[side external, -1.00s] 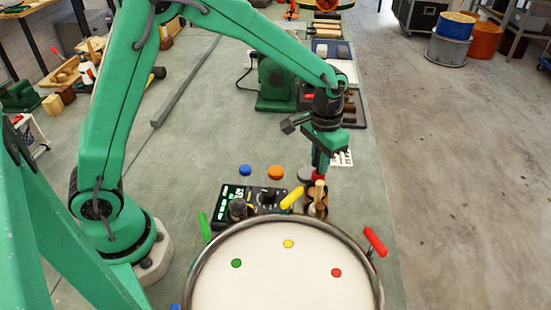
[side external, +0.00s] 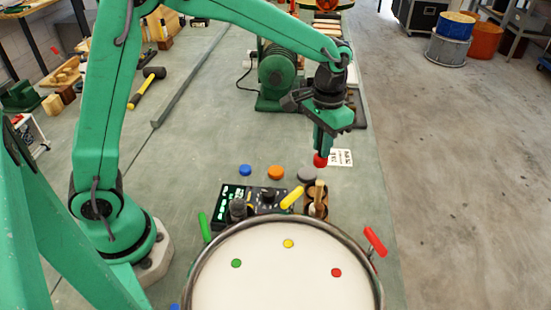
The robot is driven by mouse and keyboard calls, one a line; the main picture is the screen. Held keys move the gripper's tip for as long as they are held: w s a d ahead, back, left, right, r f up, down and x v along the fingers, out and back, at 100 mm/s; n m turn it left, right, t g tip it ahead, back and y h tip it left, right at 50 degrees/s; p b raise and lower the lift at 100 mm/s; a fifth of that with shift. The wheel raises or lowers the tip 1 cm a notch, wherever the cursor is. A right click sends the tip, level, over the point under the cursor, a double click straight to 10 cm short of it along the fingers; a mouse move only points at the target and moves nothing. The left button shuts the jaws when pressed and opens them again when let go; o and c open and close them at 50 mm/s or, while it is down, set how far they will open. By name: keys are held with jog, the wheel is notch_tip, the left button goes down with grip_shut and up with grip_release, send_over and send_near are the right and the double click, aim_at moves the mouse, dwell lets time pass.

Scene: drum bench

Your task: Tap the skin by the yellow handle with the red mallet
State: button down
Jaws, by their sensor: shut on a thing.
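The drum has a white skin (side external: 285,280) inside a metal rim. A yellow handle (side external: 291,198) sits at its far rim, and a yellow dot (side external: 288,244) lies on the skin in front of it. My gripper (side external: 322,152) points down beyond the drum, shut on the red mallet (side external: 320,160). The mallet's red head shows just below the fingers; the rest of it is hidden. It is above and beyond the wooden holder (side external: 316,208), away from the skin.
A red handle (side external: 375,241) and a green handle (side external: 204,227) stand at the rim, with red and green dots on the skin. A black control box (side external: 255,202) sits behind the drum. Blue, orange and grey discs lie beyond it. A green machine (side external: 277,75) stands farther back.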

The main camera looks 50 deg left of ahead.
jog(key=shift+r, duration=0.1)
notch_tip(320, 180, up, 16)
jog(key=r, duration=0.1)
jog(key=s+d+m, duration=0.7)
jog(key=s, duration=0.4)
jog(key=s+d+m, duration=0.7)
jog(key=s+m, duration=0.1)
jog(key=s, duration=0.3)
jog(key=shift+f, duration=2.8)
jog(key=shift+f, duration=0.2)
jog(key=shift+f, duration=2.8)
jog(key=shift+d+r, duration=0.1)
jog(key=shift+r, duration=2.45)
